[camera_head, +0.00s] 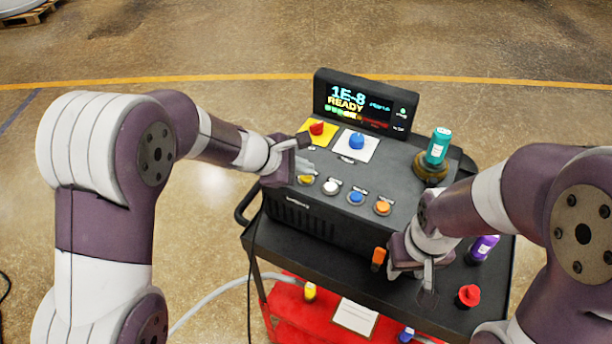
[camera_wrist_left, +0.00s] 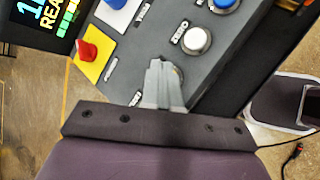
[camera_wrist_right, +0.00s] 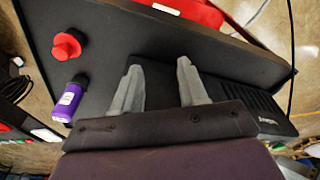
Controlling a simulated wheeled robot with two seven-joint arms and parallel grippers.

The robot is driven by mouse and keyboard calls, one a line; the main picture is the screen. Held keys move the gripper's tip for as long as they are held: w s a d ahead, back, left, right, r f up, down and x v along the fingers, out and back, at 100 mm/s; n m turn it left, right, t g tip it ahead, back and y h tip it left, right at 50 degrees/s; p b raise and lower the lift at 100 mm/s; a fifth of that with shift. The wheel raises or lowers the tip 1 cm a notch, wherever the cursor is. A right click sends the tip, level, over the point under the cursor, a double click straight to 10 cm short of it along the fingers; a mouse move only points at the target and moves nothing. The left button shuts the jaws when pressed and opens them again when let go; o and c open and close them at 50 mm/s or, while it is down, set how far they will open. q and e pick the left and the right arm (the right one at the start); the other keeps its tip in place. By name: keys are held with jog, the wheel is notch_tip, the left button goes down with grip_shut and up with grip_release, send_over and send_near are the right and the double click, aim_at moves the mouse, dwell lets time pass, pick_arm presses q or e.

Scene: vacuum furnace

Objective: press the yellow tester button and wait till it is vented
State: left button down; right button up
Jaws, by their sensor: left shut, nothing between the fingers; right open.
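The black tester (camera_head: 330,215) stands on a cart. Its screen (camera_head: 360,102) reads "1E-8" and "READY". The yellow button (camera_head: 305,180) is leftmost in the front row, beside a white button (camera_head: 330,187). My left gripper (camera_head: 308,166) is shut and empty, with its fingers close above the yellow button. In the left wrist view the fingers (camera_wrist_left: 160,66) hide most of that button, and I cannot tell whether they touch it. The white button (camera_wrist_left: 197,41) is clear beside them. My right gripper (camera_head: 424,284) is open and empty over the cart top; it also shows in the right wrist view (camera_wrist_right: 160,68).
A red knob (camera_head: 317,128) on a yellow plate and a blue knob (camera_head: 357,140) on a white plate sit behind the buttons. A teal-capped part (camera_head: 438,147) stands at the right. A purple bottle (camera_head: 483,247) and red-capped item (camera_head: 468,296) are near my right gripper.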

aim_at(303, 179)
pick_arm(q)
jog(key=shift+f+b, duration=0.35)
dwell(0.6)
jog(key=shift+r+p, duration=0.6)
jog(key=shift+r, duration=0.2)
jog(key=shift+r, duration=0.1)
notch_tip(303, 179, up, 5)
jog(key=p, duration=0.4)
dwell(0.3)
